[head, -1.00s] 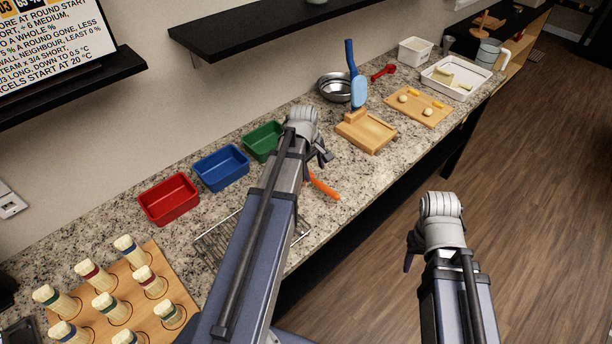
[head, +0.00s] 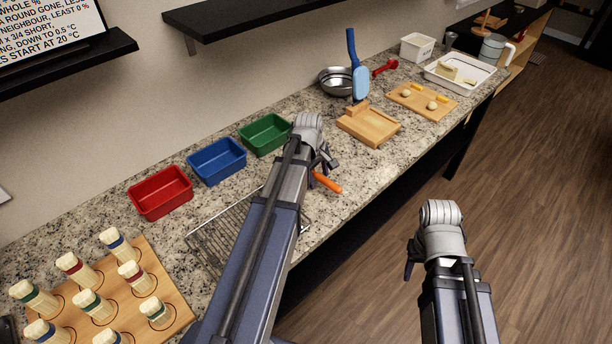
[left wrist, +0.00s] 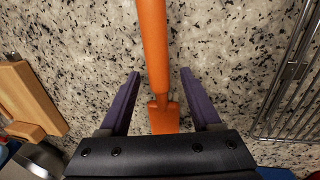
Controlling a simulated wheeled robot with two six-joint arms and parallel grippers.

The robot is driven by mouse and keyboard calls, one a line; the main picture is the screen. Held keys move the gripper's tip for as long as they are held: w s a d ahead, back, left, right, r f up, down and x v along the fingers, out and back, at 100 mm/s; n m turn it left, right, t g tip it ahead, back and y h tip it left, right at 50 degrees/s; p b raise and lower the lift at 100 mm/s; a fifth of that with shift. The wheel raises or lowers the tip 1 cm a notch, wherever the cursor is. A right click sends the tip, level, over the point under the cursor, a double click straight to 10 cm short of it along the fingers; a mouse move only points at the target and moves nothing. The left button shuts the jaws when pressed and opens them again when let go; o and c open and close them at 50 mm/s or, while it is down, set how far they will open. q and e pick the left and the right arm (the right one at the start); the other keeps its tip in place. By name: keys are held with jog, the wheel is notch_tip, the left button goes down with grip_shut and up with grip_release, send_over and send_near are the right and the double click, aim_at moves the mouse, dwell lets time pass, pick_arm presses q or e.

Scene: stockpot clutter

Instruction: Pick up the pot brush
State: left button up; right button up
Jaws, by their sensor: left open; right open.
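An orange long-handled tool, which looks like the pot brush (head: 327,182), lies on the speckled counter beside my left gripper (head: 325,160). In the left wrist view the orange handle (left wrist: 153,40) runs between the two fingers of my left gripper (left wrist: 160,74). It widens to a flat orange part near the palm. The fingers are open, with a gap on each side of it. Its bristles are not visible. My right gripper (head: 411,262) hangs over the floor, away from the counter, with nothing seen in it.
A wire rack (head: 215,235) lies left of the tool. Red (head: 160,194), blue (head: 217,162) and green (head: 265,135) bins stand along the wall. A wooden block (head: 370,128), a blue-handled tool (head: 353,60) and a metal bowl (head: 335,80) are farther back.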

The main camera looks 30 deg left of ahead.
pick_arm(q)
jog(key=shift+f, duration=0.2)
grip_shut()
dwell(0.4)
